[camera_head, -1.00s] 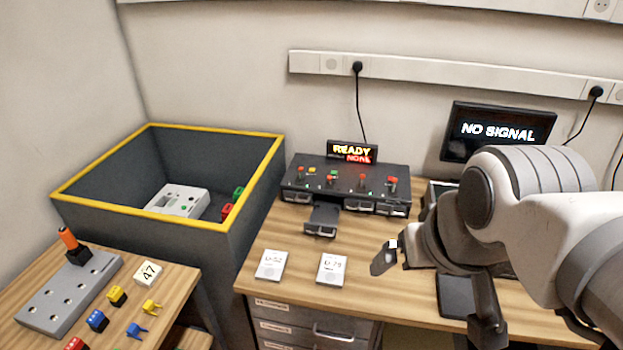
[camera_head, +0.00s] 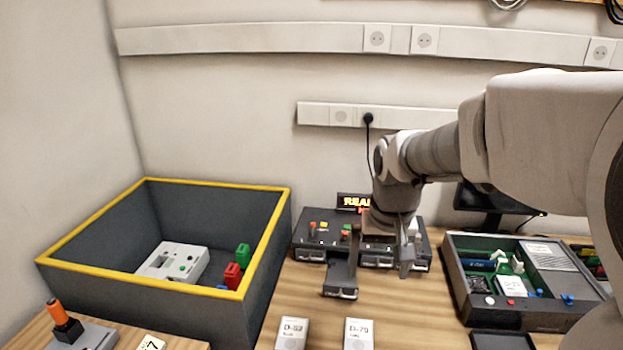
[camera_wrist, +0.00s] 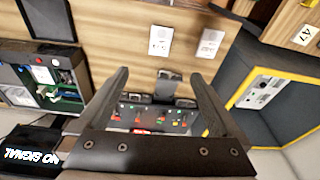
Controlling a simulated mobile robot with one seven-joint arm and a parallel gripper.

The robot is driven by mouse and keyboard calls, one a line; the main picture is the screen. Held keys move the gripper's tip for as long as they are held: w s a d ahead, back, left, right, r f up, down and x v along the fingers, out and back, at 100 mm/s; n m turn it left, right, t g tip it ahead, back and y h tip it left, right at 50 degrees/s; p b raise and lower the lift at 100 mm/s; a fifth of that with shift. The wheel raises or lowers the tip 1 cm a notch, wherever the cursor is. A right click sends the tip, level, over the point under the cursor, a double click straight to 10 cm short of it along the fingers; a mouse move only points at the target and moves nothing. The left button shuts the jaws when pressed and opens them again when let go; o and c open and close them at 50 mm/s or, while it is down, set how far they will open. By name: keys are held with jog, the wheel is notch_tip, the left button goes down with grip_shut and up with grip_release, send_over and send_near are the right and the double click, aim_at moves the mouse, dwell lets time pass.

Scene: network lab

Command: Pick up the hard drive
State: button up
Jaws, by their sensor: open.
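Two light grey labelled blocks, which look like hard drives, lie flat on the wooden desk: a left one (camera_head: 292,333) and a right one (camera_head: 358,333). They also show in the wrist view, one near the top middle (camera_wrist: 160,40) and one to its right (camera_wrist: 209,42). A dark drive bay unit (camera_head: 312,242) stands behind them, with a dark tray or drive (camera_head: 340,275) sticking out of its front. My gripper (camera_head: 380,262) is open and empty over the unit, apart from the labelled blocks. The protruding piece (camera_wrist: 168,85) shows between my fingers in the wrist view.
A deep grey bin with a yellow rim (camera_head: 95,222) stands left. An open equipment case (camera_head: 456,290) stands right, with a dark monitor (camera_head: 478,212) behind my arm. Bare desk (camera_head: 405,305) lies in front of the unit.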

jog(key=g, duration=0.2)
send_over(359, 335)
notch_tip(359, 335, down, 11)
jog(key=shift+m, duration=0.4)
notch_tip(359, 335, down, 12)
jog(key=shift+w+a+f+b, duration=0.1)
jog(key=shift+f+b, duration=0.1)
jog(key=shift+b, duration=0.9)
notch_tip(359, 335, down, 5)
jog(key=shift+f, duration=0.1)
jog(key=c, duration=1.5)
jog(key=shift+r, duration=0.2)
